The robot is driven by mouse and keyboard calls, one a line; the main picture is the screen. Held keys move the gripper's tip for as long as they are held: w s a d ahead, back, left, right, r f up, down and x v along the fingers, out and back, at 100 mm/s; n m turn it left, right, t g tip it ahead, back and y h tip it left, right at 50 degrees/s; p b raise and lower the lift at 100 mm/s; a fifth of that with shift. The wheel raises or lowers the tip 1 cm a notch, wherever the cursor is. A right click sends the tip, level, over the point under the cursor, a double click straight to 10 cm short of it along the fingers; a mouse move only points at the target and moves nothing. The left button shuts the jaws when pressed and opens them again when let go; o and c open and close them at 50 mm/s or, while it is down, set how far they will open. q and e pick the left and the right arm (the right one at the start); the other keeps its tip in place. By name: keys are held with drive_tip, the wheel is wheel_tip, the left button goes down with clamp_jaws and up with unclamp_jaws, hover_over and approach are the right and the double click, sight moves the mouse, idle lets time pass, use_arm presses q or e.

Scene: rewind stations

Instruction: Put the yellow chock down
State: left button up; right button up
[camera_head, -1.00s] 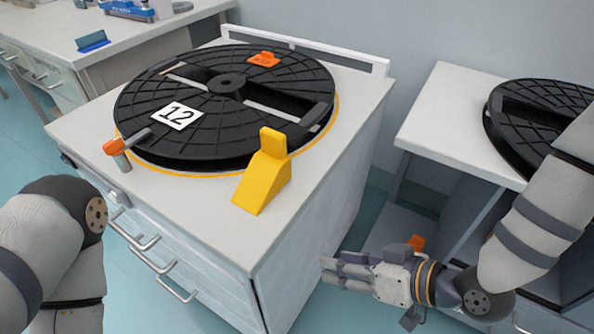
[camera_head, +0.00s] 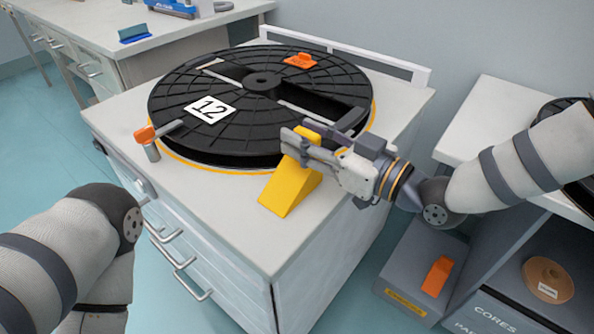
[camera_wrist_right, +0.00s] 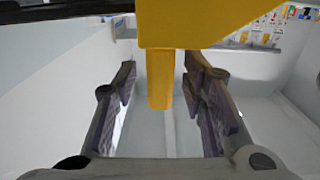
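The yellow chock (camera_head: 290,190) stands on the white cabinet top, close against the front right edge of the black reel (camera_head: 240,130) marked 12. My right gripper (camera_head: 298,146) is at the chock's upper end and hides part of it. In the right wrist view the chock's narrow yellow post (camera_wrist_right: 161,78) hangs between the two fingers of my right gripper (camera_wrist_right: 161,95). The fingers are apart, with a gap on each side of the post. My left arm shows at the lower left, but its gripper is out of view.
An orange-handled pin (camera_head: 146,136) stands at the cabinet's front left. An orange block (camera_head: 301,61) is on the reel. A grey bin (camera_head: 408,290) and a shelf with a core (camera_head: 548,279) are at the lower right. The cabinet top (camera_head: 232,222) is bare in front of the chock.

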clamp_jaws()
idle(0.3)
